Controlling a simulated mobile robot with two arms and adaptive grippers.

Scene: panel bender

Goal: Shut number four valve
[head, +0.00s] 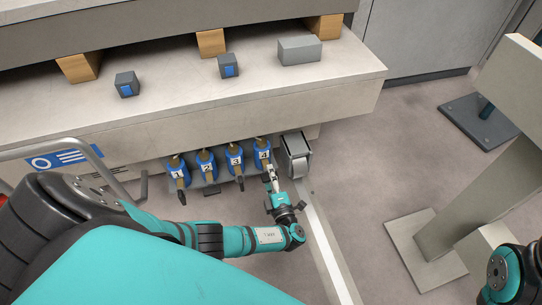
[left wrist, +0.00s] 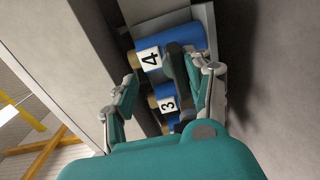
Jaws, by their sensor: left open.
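The number four valve (head: 262,150) is the rightmost in a row of blue valves under the machine's bed. In the left wrist view its blue body with the "4" label (left wrist: 150,58) is close ahead, and a dark handle (left wrist: 178,62) stands out from it. My left gripper (head: 271,180) is just in front of this valve and hides most of its handle in the head view. In the left wrist view the fingers of my left gripper (left wrist: 165,95) are apart, with the handle near the right finger; I cannot tell if they touch. My right gripper is out of view.
A grey metal box (head: 295,157) is close on the right. A bent grey rail (head: 92,150) is at the left.

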